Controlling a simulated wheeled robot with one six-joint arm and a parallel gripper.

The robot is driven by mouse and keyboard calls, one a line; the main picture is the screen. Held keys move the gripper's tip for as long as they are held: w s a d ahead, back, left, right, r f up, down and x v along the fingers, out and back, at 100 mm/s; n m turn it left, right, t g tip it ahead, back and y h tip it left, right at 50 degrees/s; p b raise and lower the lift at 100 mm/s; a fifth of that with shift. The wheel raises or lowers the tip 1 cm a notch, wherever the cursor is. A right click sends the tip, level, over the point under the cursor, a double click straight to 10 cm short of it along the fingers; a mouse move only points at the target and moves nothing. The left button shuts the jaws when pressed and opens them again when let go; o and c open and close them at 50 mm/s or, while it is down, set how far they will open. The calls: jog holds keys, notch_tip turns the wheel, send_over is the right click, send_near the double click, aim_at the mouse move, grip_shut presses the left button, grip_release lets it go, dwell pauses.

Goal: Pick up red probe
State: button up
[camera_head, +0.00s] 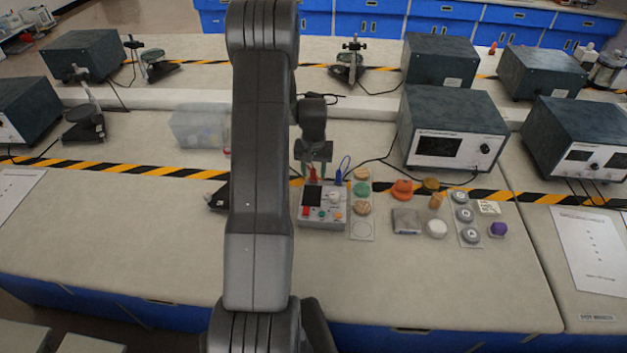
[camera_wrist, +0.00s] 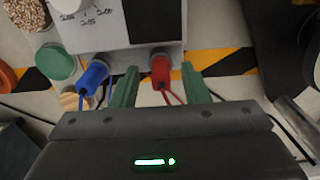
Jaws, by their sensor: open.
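The red probe (camera_head: 312,174) is plugged into the top edge of a grey meter box (camera_head: 322,222), with a blue probe (camera_head: 338,176) beside it. In the wrist view the red probe (camera_wrist: 161,72) stands between the two green fingers of my gripper (camera_wrist: 159,68), with its red wires trailing toward the palm. My gripper (camera_head: 314,152) is open, with a finger on each side of the red probe and small gaps visible. The blue probe (camera_wrist: 93,75) is outside the fingers, just left of the left finger in the wrist view.
A strip of round samples (camera_head: 362,210) stands right of the meter box. Several small objects, including a white puck (camera_head: 436,228) and a purple piece (camera_head: 497,230), lie farther right. A clear bin (camera_head: 200,126) and a power supply (camera_head: 452,130) stand behind. The left front bench is clear.

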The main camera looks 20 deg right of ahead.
jog(key=shift+f, duration=0.1)
grip_shut()
